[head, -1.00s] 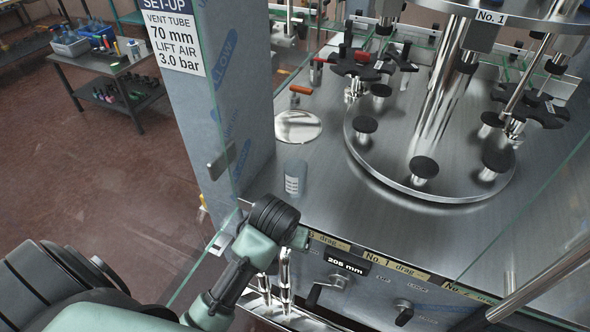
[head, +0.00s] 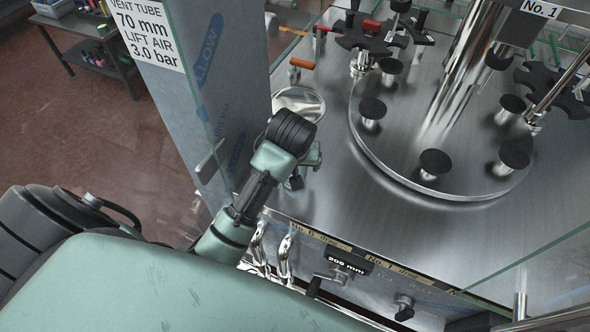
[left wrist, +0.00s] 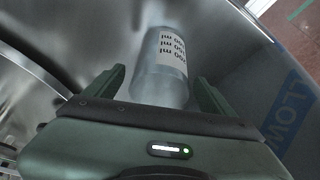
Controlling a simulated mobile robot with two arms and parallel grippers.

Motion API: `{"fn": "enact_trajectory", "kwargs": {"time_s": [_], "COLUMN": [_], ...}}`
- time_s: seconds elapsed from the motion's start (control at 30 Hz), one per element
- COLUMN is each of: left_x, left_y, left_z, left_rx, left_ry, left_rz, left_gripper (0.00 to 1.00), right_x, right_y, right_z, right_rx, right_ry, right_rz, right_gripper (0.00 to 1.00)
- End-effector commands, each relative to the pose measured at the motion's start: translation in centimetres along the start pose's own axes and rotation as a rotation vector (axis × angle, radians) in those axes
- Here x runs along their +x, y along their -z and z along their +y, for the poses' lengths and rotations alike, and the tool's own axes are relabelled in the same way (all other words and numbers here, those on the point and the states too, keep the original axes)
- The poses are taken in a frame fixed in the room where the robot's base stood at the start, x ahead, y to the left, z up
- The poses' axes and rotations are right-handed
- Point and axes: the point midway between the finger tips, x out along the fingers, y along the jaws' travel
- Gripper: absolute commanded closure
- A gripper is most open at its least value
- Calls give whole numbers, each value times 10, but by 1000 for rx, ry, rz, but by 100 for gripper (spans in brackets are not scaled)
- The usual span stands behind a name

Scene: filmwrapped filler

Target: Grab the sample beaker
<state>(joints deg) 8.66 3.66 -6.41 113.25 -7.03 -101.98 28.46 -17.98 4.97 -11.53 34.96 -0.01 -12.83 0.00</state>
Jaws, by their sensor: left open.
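The sample beaker (left wrist: 172,52) is a translucent grey cylinder with a white printed label. In the left wrist view it stands between the two green fingers of my left gripper (left wrist: 160,82), which are open with a gap on each side. In the head view my left gripper (head: 306,165) is over the front left of the steel machine deck, and the wrist hides the beaker there. My right gripper is in neither view.
A round steel disc (head: 299,103) lies just behind my gripper. A film-wrapped column (head: 222,95) stands close on the left. A carousel (head: 395,178) with black knobs fills the right. Glass edges (head: 550,248) cross the right side. Cranks and labels line the front edge.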

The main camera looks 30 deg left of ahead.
Motion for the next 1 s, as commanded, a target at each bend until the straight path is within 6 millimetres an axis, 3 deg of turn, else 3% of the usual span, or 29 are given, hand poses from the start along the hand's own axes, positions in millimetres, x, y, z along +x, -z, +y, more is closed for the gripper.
{"fn": "enact_trajectory", "kwargs": {"time_s": [0.03,0.2,0.47,0.7,1.0], "left_x": [5,25,29,28,27], "left_y": [-2,-1,-1,-1,1], "left_z": [-1,0,1,1,1], "left_rx": [2,0,0,0,0], "left_ry": [4,0,-1,-1,-1], "left_rz": [-6,-2,0,0,1], "left_gripper": [16,16,16,82,82], "right_x": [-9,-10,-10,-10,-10], "right_y": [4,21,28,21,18], "right_z": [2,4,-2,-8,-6], "right_rx": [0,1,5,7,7], "right_ry": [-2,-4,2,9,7], "right_rz": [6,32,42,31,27], "right_gripper": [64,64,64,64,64]}}
